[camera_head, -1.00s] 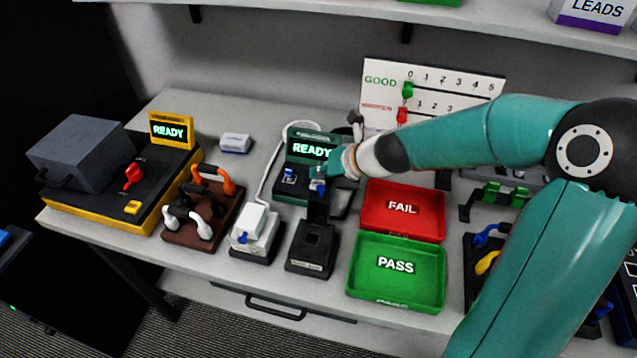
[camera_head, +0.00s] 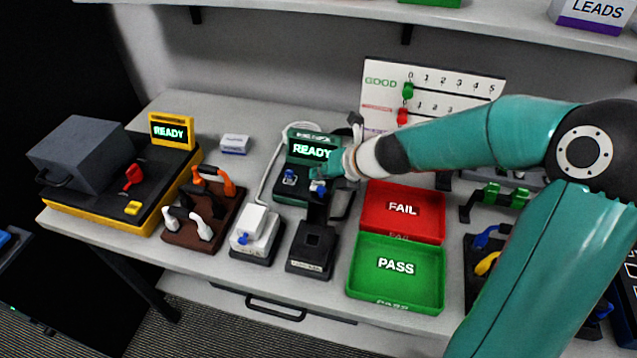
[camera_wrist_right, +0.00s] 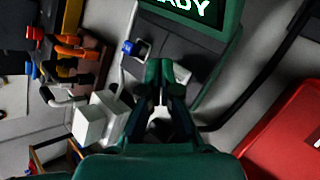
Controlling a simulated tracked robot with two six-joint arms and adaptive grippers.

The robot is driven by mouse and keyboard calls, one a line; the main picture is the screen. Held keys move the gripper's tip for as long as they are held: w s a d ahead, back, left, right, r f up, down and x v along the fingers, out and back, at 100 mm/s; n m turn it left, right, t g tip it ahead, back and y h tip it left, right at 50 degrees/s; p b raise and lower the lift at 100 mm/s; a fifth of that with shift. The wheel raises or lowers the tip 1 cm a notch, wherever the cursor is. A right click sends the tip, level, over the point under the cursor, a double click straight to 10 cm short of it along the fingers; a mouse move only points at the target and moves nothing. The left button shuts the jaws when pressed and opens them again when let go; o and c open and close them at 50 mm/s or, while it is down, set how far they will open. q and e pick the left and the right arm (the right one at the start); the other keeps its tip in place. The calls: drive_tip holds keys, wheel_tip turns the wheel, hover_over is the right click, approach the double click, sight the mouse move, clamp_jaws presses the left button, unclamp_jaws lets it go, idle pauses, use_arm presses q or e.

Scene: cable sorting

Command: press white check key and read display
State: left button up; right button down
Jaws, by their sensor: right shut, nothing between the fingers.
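The dark green tester (camera_head: 292,193) stands on the bench, and its display (camera_head: 312,150) reads READY in bright letters. The display is partly cut off in the wrist view (camera_wrist_right: 188,10). A blue plug (camera_head: 290,177) sits on the tester's left side and also shows in the wrist view (camera_wrist_right: 131,47). My right gripper (camera_head: 318,188) points down over the tester's front right. Its fingertips (camera_wrist_right: 160,70) are shut and empty. Whether the fingertips touch the tester is unclear. My left gripper is out of view.
A red FAIL tray (camera_head: 375,208) and green PASS tray (camera_head: 360,275) lie right of the gripper. A black block (camera_head: 311,262) and white-topped device (camera_head: 256,232) stand in front. A yellow-black station (camera_head: 146,222) with another READY display and a brown cable rack (camera_head: 190,240) stand left.

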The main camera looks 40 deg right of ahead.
drive_tip(key=shift+f, duration=0.15)
drive_tip(key=shift+f+b, duration=0.25)
drive_tip(key=shift+b, duration=0.05)
drive_tip(key=shift+f+b, duration=0.35)
drive_tip(key=shift+f, duration=0.05)
idle(0.5)
drive_tip(key=shift+r, duration=0.1)
drive_tip(key=shift+r+p, duration=0.75)
drive_tip(key=shift+p, duration=0.15)
wheel_tip(320, 180, up, 5)
drive_tip(key=p, duration=0.5)
idle(0.8)
